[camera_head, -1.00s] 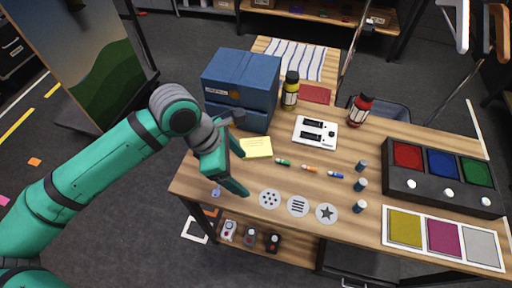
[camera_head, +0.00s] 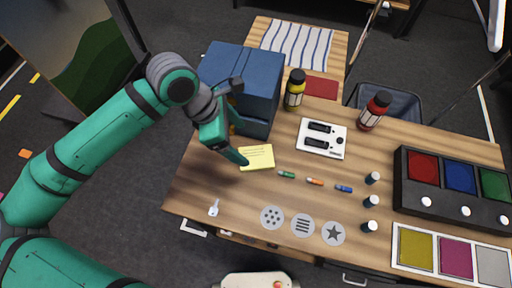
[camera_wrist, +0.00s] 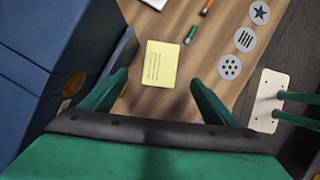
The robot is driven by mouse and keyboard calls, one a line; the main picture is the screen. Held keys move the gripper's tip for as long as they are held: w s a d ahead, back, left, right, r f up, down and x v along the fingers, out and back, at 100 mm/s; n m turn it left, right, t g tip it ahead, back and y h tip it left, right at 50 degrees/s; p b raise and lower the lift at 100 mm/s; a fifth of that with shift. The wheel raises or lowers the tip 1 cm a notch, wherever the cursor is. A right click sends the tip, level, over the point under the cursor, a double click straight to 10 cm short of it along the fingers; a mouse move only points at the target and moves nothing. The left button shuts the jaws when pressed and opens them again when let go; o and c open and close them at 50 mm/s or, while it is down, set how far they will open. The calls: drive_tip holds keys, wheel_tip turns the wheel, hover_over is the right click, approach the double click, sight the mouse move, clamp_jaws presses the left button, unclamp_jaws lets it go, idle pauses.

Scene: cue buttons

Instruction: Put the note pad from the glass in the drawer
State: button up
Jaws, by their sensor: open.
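The yellow note pad (camera_head: 257,157) lies flat on the wooden table, in front of the blue cabinet (camera_head: 245,75). It also shows in the wrist view (camera_wrist: 159,64), just ahead of my fingers. My gripper (camera_head: 241,160) is open and empty, with its fingertips at the pad's left edge in the head view. In the wrist view my gripper (camera_wrist: 158,80) has one finger on each side of the pad's near end. I cannot tell whether they touch it. The blue cabinet's lower part juts out on the pad's far side. I see no glass for certain.
A yellow bottle (camera_head: 295,90), a white switch panel (camera_head: 321,138) and a red bottle (camera_head: 374,111) stand behind and right. Several markers (camera_head: 314,182) lie right of the pad. Round symbol discs (camera_head: 302,225) and a small key-like item (camera_head: 214,207) are near the front edge.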

sight(256, 157)
drive_tip(key=shift+a+x, duration=0.15)
drive_tip(key=shift+x, duration=2.35)
drive_tip(key=shift+a+x, duration=0.1)
drive_tip(key=shift+x, duration=2.45)
drive_tip(key=shift+s+a+f, duration=0.1)
drive_tip(key=shift+c, duration=0.5)
drive_tip(key=c, duration=1.2)
